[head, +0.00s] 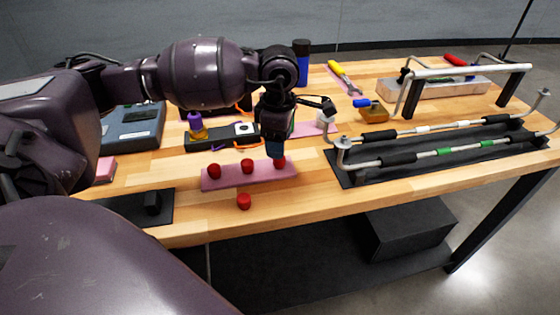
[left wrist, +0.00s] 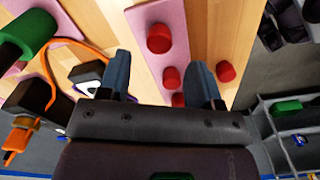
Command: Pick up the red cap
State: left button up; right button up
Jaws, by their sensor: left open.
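A pink strip (head: 232,179) lies near the table's front edge and carries three red caps, left (head: 214,171), middle (head: 247,166) and right (head: 280,162). A fourth red cap (head: 244,201) lies loose on the wood in front of it. My left gripper (head: 276,153) points down over the strip's right end, close to the right cap and partly covering it. In the left wrist view it is open and empty (left wrist: 162,66), with the strip's caps (left wrist: 160,38) between its fingers and the loose cap (left wrist: 226,71) beyond the right finger. My right gripper is out of view.
A black tray with metal rods (head: 440,152) lies to the right. A black holder with a purple-topped piece (head: 197,126) stands behind the strip. A yellow-handled tool (head: 341,73) and blue-black cylinder (head: 301,62) are farther back. Bare wood lies around the loose cap.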

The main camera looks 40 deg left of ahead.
aim_at(279, 162)
pick_arm(q)
jog(key=shift+w+f, duration=0.1)
jog(key=shift+f, duration=2.7)
grip_shut()
